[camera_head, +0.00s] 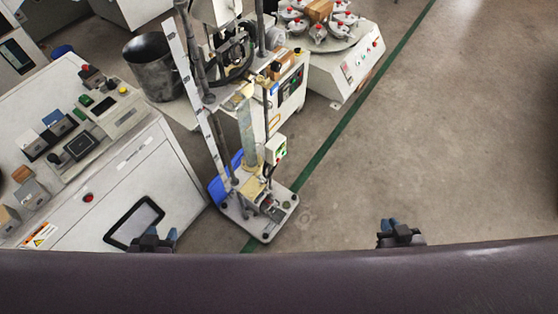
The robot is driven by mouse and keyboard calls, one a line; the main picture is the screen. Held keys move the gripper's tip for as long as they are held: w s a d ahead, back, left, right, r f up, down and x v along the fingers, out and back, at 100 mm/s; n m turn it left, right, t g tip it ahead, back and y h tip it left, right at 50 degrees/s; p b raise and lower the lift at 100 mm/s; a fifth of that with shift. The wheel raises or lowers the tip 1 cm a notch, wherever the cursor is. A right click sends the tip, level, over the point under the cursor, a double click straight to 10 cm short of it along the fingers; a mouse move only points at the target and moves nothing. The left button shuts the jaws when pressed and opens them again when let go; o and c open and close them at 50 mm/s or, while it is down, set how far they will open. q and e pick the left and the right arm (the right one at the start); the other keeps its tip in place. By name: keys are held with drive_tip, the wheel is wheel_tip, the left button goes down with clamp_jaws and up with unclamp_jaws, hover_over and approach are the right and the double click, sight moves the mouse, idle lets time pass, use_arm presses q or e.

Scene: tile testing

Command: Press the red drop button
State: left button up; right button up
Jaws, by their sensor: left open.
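A small pale control box (276,149) is fixed to the drop-test stand (248,130) in the middle of the view. It carries a green spot and a smaller reddish spot; the red drop button is too small to make out with certainty. My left gripper (155,237) is open at the lower left, in front of the white cabinet and well apart from the box. My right gripper (397,232) is at the lower right over bare floor, apart from everything. Its fingertips are small and partly hidden, so its opening is unclear.
A white console (150,165) with a red button (88,198) on its front stands at the left. A metal bucket (152,68) is behind it. A machine with round jars (340,65) stands at the back. The floor (440,130) on the right is clear.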

drive_tip(key=shift+s, duration=0.1)
clamp_jaws()
drive_tip(key=shift+s+f, duration=0.25)
drive_tip(key=shift+s, duration=0.15)
drive_tip(key=shift+w+r, duration=0.25)
drive_tip(key=shift+w, duration=0.25)
drive_tip(key=shift+s, duration=0.1)
